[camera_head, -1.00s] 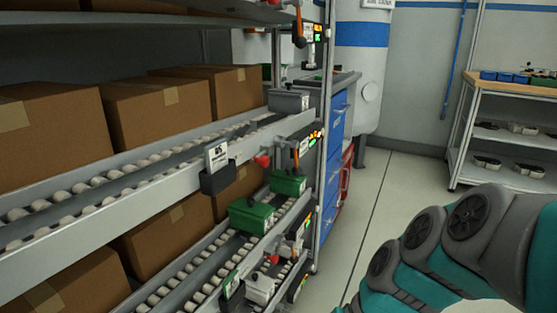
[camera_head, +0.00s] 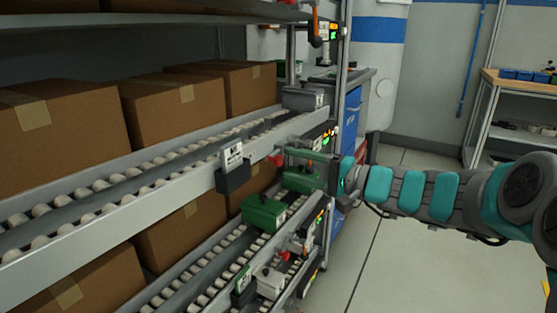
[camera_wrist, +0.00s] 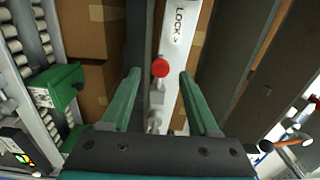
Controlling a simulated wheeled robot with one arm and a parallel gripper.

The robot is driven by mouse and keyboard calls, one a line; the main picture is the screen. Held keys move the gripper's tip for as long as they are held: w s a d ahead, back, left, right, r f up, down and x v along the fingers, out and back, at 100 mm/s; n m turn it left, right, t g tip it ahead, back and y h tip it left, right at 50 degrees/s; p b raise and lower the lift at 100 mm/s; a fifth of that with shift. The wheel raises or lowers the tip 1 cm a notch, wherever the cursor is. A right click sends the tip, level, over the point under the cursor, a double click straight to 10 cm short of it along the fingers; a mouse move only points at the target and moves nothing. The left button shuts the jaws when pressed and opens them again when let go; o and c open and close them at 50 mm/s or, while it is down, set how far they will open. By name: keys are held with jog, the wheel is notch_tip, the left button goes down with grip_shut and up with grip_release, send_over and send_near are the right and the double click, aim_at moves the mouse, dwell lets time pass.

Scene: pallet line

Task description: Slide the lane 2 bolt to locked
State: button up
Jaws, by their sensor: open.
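A bolt with a red knob (camera_head: 277,160) sits on the front rail of the middle shelf level, right of a label holder. The red knob (camera_wrist: 160,68) shows near the centre of the wrist view, beside a rail plate (camera_wrist: 178,55) marked "LOCK" with an arrow. My gripper (camera_head: 291,165) is open, its green fingers reaching left toward the knob. In the wrist view, the gripper (camera_wrist: 159,76) has one finger on each side of the knob's line, with gaps on both sides. No contact shows. The lane number is too small to read.
Another red knob (camera_head: 285,255) is on the lower rail, near a green bin (camera_head: 263,212). A rack post (camera_head: 338,100) with an orange-handled lever (camera_head: 315,30) stands close to my gripper. Cartons (camera_head: 175,112) fill the shelf. The floor at right is open.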

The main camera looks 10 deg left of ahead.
aim_at(281, 162)
jog(key=shift+x, duration=2.15)
jog(key=shift+s, duration=0.1)
grip_shut()
